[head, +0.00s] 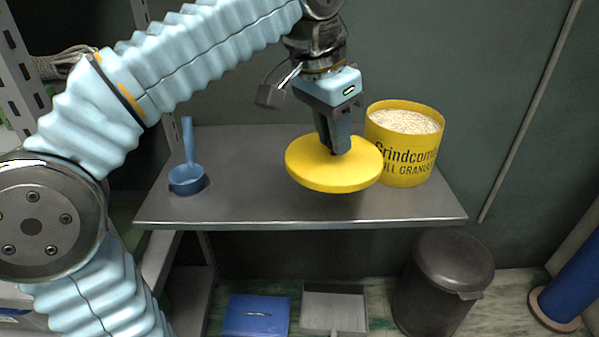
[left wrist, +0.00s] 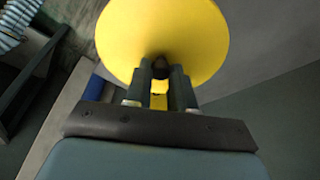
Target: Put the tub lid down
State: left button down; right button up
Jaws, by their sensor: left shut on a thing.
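The yellow round tub lid (head: 312,170) is held by my left gripper (head: 338,148), whose fingers are shut on the knob at its middle. The lid looks level and appears to hang above the grey shelf (head: 250,205); the exact gap is hard to tell. In the left wrist view the lid (left wrist: 165,30) fills the top, with the gripper fingers (left wrist: 160,75) closed around its dark knob. The yellow tub (head: 405,150) stands open to the right of the lid, filled with pale granules. My right gripper is not in view.
A blue scoop (head: 187,178) lies at the left of the shelf, its handle pointing up in the picture. The shelf between scoop and lid is clear. Below are a dark bin (head: 445,280), a blue item (head: 255,315) and a grey dustpan-like tray (head: 335,310).

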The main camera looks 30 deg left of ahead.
aim_at(312, 141)
pick_arm(q)
jog(key=a+f, duration=0.1)
jog(key=w+a, duration=0.1)
jog(key=a, duration=0.1)
jog(key=a+f, duration=0.1)
jog(key=shift+w+a+f+b, duration=0.3)
jog(key=shift+w+a, duration=0.1)
jog(key=a+f, duration=0.1)
jog(key=w+a+f, duration=0.1)
jog(key=w+a+f+b, duration=0.1)
jog(key=f, duration=0.1)
jog(key=shift+w+a+f, duration=0.35)
jog(key=shift+a+f, duration=0.05)
jog(key=f, duration=0.1)
jog(key=f+b, duration=0.1)
jog(key=shift+w+a+f, duration=0.1)
jog(key=shift+a+f, duration=0.15)
jog(key=shift+f, duration=0.45)
jog(key=shift+f, duration=0.15)
jog(key=c, duration=1)
grip_release()
jog(key=shift+d, duration=0.1)
jog(key=shift+o, duration=0.2)
